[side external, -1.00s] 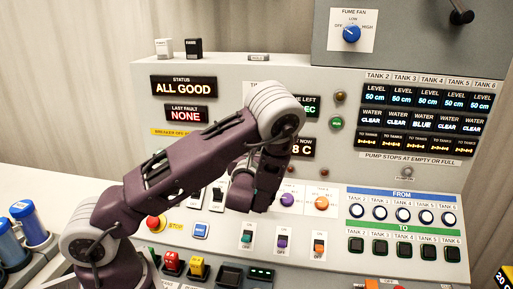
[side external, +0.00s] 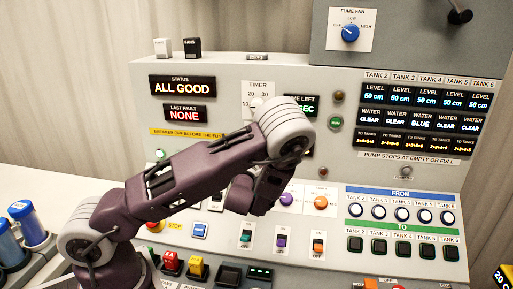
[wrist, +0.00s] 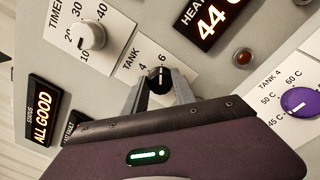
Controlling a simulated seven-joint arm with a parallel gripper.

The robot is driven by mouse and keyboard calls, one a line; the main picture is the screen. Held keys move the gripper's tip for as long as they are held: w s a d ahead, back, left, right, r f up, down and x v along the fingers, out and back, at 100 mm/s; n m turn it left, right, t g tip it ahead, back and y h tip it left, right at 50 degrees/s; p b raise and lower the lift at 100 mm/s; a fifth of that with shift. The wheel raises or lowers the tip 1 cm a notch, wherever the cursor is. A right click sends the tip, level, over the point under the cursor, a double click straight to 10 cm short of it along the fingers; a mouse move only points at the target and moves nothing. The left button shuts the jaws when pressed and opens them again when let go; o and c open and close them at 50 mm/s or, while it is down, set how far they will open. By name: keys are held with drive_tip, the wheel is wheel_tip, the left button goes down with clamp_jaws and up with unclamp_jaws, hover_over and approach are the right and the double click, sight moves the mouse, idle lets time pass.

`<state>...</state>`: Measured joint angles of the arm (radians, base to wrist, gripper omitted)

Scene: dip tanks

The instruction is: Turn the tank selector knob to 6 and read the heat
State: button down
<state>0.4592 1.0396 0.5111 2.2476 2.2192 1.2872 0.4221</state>
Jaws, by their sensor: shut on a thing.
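The black tank selector knob (wrist: 160,80) is in the middle of the wrist view, on a white plate marked TANK with 4 and 6 legible. A small white mark shows on its upper side; I cannot tell for certain which number it points at. My gripper (wrist: 160,88) has a finger on each side of the knob and is shut on it. The heat display (wrist: 212,18) reads 44 in the wrist view, its label partly cut off. In the side external view my arm hides the knob and most of the heat display.
The timer dial (wrist: 90,36) is close to the left of the knob, and a red lamp (wrist: 243,57) is to the right. A purple heat knob (wrist: 298,102) is farther right. The status display (side external: 182,86) reads ALL GOOD and last fault reads NONE.

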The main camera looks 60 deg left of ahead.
drive_tip(key=shift+f+m, duration=0.1)
drive_tip(key=shift+m, duration=0.2)
idle(0.4)
drive_tip(key=c, duration=1)
unclamp_jaws()
drive_tip(key=v, duration=0.7)
drive_tip(key=shift+s, duration=0.15)
